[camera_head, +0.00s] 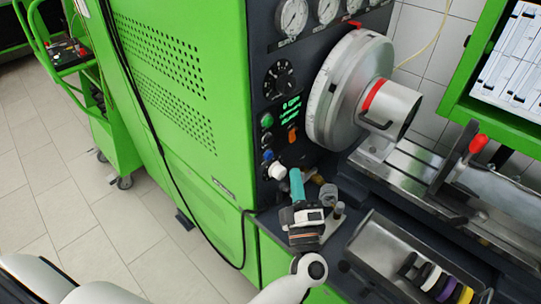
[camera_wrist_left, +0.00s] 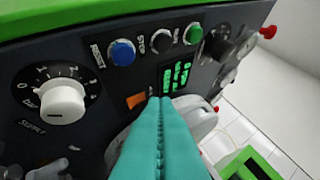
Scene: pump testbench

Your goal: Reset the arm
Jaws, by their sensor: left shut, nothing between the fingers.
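My left gripper (camera_head: 296,173) reaches up to the dark control panel of the green testbench (camera_head: 180,80). Its teal fingers (camera_wrist_left: 160,104) are shut with nothing between them. In the head view the fingertips are just right of the white knob (camera_head: 277,170). In the left wrist view they overlap the panel below the display and right of the orange switch (camera_wrist_left: 136,100); I cannot tell whether they touch it. The blue button (camera_wrist_left: 123,52) labelled RESET is up and left of the fingertips. My right gripper is not in view.
A black button (camera_wrist_left: 161,41) and green button (camera_wrist_left: 193,33) sit beside the blue one. A green digit display (camera_wrist_left: 178,76) and the supply knob (camera_wrist_left: 62,100) flank the fingers. A large round chuck (camera_head: 340,90) and a metal tray (camera_head: 385,240) stand to the right.

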